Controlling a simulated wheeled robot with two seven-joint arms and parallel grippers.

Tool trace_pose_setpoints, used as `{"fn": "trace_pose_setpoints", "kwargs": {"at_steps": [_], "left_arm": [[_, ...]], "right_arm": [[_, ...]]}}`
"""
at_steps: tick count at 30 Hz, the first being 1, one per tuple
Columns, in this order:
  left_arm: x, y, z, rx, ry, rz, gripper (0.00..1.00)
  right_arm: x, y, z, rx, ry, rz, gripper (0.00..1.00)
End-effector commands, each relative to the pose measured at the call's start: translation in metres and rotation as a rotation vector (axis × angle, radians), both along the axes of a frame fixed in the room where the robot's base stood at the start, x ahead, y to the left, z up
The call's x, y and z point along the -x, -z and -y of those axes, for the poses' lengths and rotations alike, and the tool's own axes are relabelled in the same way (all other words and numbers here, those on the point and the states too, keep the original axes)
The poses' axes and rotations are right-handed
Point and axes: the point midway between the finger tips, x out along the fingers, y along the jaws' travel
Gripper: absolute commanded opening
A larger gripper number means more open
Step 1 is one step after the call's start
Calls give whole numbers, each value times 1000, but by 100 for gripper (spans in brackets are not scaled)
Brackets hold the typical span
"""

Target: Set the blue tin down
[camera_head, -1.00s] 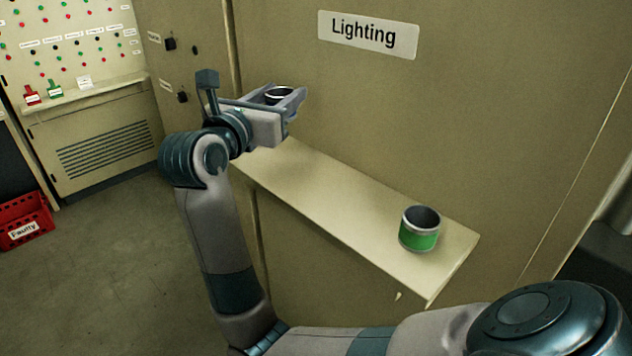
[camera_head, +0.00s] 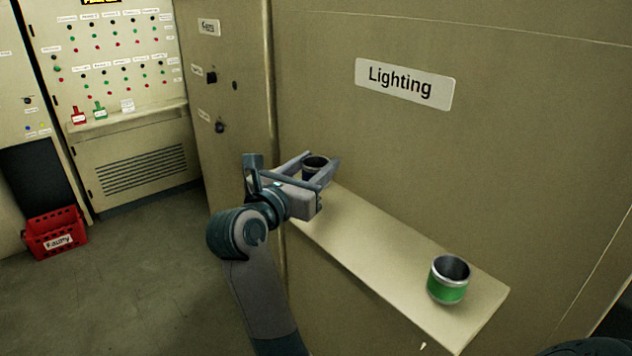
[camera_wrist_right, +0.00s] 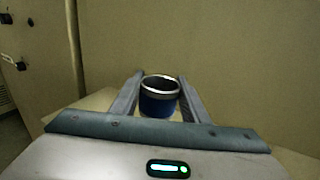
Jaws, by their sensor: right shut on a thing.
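The blue tin (camera_wrist_right: 159,103) sits upright between the fingers of my right gripper (camera_wrist_right: 160,95) in the right wrist view. It is a small open-topped can with a silver rim and a dark inside. In the head view my right gripper (camera_head: 318,172) is shut on the tin (camera_head: 316,161) at the far left end of the shelf (camera_head: 400,262). The fingers hide most of the tin there, and I cannot tell whether its base touches the shelf. My left gripper is in neither view.
A green tin (camera_head: 448,280) with a silver rim stands at the shelf's near right end. The middle of the shelf is clear. The cabinet wall with a "Lighting" sign (camera_head: 404,83) rises behind. A red "Faulty" crate (camera_head: 56,234) is on the floor at left.

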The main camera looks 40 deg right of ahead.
Motion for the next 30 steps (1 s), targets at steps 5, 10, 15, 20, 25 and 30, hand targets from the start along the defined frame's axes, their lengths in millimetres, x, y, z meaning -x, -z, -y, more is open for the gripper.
{"fn": "trace_pose_setpoints", "kwargs": {"at_steps": [5, 10, 15, 20, 25, 30], "left_arm": [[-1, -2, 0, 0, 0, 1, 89], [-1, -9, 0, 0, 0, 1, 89], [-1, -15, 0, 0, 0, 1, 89], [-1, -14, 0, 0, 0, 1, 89], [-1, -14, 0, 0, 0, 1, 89], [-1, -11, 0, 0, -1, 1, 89]], "right_arm": [[0, 3, 0, 1, 0, -2, 19], [0, 19, 0, 2, -1, -6, 19], [0, 37, 0, 2, 0, -4, 19], [0, 42, 0, 0, 0, 0, 19], [0, 42, 0, 0, 0, 0, 19], [0, 45, 0, 0, 0, 0, 46]]}}
